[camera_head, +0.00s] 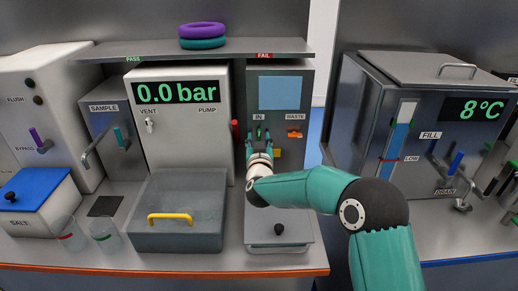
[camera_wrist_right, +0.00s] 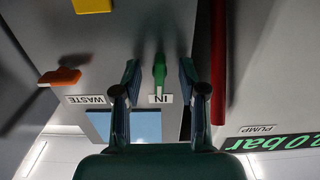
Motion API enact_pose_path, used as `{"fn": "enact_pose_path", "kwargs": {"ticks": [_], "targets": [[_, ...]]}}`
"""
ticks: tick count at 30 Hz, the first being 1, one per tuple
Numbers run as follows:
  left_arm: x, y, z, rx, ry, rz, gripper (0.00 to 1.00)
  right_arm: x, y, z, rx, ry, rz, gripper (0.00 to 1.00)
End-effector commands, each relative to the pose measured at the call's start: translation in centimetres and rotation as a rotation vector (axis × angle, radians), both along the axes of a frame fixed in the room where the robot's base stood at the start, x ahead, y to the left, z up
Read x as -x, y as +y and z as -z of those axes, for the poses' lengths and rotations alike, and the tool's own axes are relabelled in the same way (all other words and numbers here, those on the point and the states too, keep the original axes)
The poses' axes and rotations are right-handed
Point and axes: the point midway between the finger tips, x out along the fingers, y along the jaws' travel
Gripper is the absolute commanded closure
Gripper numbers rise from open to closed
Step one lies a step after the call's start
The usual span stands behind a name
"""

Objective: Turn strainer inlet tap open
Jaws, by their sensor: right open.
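The strainer inlet tap is a small green handle (camera_head: 259,132) below the IN label (camera_head: 258,117) on the grey strainer cabinet (camera_head: 306,92). In the right wrist view, which is upside down, the green handle (camera_wrist_right: 159,72) lies lengthwise beside the IN label (camera_wrist_right: 160,99). My right gripper (camera_head: 259,141) reaches up to the cabinet front at the tap. In the wrist view its open fingers (camera_wrist_right: 159,68) stand on either side of the handle, with a gap on both sides. No contact shows. My left gripper is in neither view.
An orange WASTE handle (camera_head: 294,134) sits right of the tap. A red upright bar (camera_wrist_right: 218,65) runs close beside one finger. A yellow block (camera_wrist_right: 92,5) is on the cabinet below the tap. A lidded tray (camera_head: 280,246) stands beneath my right arm.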

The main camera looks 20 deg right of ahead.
Motion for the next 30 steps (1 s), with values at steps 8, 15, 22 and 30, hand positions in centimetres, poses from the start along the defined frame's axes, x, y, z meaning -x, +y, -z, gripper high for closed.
{"fn": "enact_pose_path", "kwargs": {"ticks": [8,15,22,30], "targets": [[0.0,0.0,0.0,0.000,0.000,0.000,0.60,3.1,1.0,0.0,0.001,0.001,-0.003,0.58],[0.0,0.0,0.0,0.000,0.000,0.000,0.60,7.5,2.3,0.0,0.000,0.002,-0.003,0.58],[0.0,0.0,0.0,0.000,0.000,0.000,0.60,10.5,3.1,0.1,-0.001,0.003,-0.002,0.58],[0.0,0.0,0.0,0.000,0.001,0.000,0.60,11.3,3.3,0.2,0.000,0.002,-0.001,0.58]]}}
